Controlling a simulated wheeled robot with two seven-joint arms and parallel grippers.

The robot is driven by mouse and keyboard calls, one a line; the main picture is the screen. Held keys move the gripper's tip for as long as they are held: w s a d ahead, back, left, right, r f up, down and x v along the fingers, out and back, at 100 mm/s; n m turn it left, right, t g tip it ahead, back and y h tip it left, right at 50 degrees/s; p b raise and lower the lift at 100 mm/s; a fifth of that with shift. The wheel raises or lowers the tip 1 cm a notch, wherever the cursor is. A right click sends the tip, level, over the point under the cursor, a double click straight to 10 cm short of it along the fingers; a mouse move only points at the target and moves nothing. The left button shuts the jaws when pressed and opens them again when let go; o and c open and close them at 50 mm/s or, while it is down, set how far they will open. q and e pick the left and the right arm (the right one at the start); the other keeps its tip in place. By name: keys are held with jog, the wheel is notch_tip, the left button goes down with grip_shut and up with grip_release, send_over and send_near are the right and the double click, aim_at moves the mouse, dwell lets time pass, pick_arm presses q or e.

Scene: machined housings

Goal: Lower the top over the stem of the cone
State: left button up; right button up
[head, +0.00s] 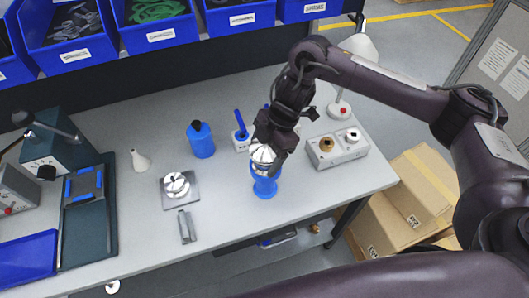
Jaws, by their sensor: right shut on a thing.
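My right gripper (270,150) is shut on a silver metal piece (262,154), which looks like the top. It holds the piece directly over a blue stand (265,186) near the front right of the table. I cannot tell whether the piece touches what is below it. No stem shows there; the gripper and the piece cover that spot. A silver round stepped part (175,184) sits on a grey square plate (181,200) left of the middle. I cannot tell which part is the cone. My left gripper is not in view.
A blue bottle (201,140) and a blue-handled tool in a white block (241,140) stand behind. A grey box with round fittings (336,150) is at right. A white conical piece (140,161) and a grey block (186,227) are at left.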

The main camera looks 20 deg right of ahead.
jog(key=shift+f+b, duration=0.45)
jog(key=shift+f, duration=0.35)
jog(key=o, duration=1.2)
jog(key=shift+w+d+r, duration=0.1)
jog(key=shift+d+r, duration=0.05)
jog(key=shift+r, duration=0.25)
jog(key=v, duration=0.7)
jog(key=shift+f, duration=0.1)
